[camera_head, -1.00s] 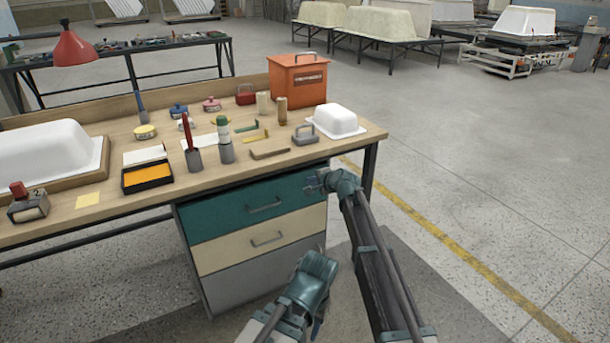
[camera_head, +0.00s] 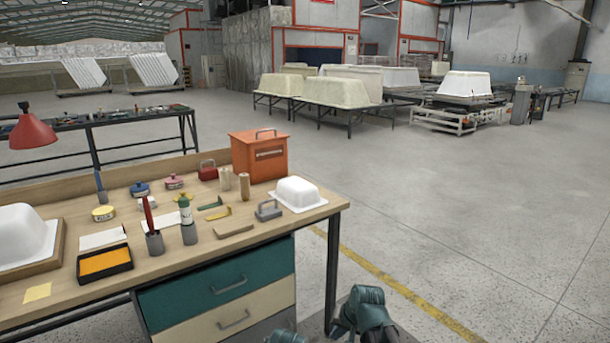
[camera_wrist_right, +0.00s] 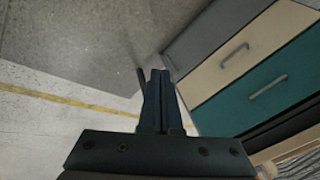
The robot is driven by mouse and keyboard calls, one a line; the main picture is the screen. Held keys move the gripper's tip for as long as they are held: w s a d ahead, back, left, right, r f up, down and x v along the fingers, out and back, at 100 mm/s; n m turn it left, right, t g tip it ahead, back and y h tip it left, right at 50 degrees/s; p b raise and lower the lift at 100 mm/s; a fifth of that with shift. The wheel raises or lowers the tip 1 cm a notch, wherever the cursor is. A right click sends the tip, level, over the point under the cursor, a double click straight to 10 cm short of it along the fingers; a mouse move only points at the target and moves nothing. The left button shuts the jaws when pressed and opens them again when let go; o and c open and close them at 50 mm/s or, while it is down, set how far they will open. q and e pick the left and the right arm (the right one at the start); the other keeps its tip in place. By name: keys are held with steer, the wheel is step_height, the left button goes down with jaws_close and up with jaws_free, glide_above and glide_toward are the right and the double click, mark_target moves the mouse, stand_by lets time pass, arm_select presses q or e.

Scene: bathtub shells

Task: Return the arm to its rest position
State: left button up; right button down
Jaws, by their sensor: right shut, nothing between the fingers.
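My right gripper (camera_head: 337,328) is low in the head view, in front of the workbench and below its tabletop, at the right end of the drawers. In the right wrist view its two dark fingers (camera_wrist_right: 157,76) are together with nothing between them. The wrist view shows the drawer fronts to the right of the fingers and the bare floor to the left. Only a small teal part of my other arm shows at the bottom edge of the head view; its fingers are out of sight.
The workbench (camera_head: 234,246) carries an orange box (camera_head: 258,158), a white tub model (camera_head: 297,193) and several hand tools. A teal drawer (camera_head: 217,287) is closed. Open concrete floor with a yellow line (camera_head: 400,287) lies to the right. Tub shells on stands are far behind.

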steer(key=s+d+n+g+h+p, duration=0.15)
steer(key=s+d, duration=0.25)
steer(key=s, duration=0.4)
steer(key=s+d+n+g+h, duration=0.1)
steer(key=s+d+n+g, duration=0.1)
steer(key=s+d, duration=0.4)
steer(key=s+a+r+n+p, duration=0.1)
steer(key=s+a+r+p, duration=0.1)
steer(key=a+r+p, duration=0.2)
steer(key=s+a+r+n+h+p, duration=0.1)
steer(key=a+r+p, duration=0.3)
steer(key=r+p, duration=0.6)
steer(key=s+a+r+n+p, duration=0.1)
steer(key=s+a+r+p, duration=0.2)
steer(key=r+p, duration=0.4)
steer(key=shift+s+a+g, duration=0.3)
steer(key=shift+a+g, duration=0.15)
steer(key=shift+a, duration=0.25)
steer(key=shift+a+h, duration=0.1)
steer(key=shift+h, duration=0.15)
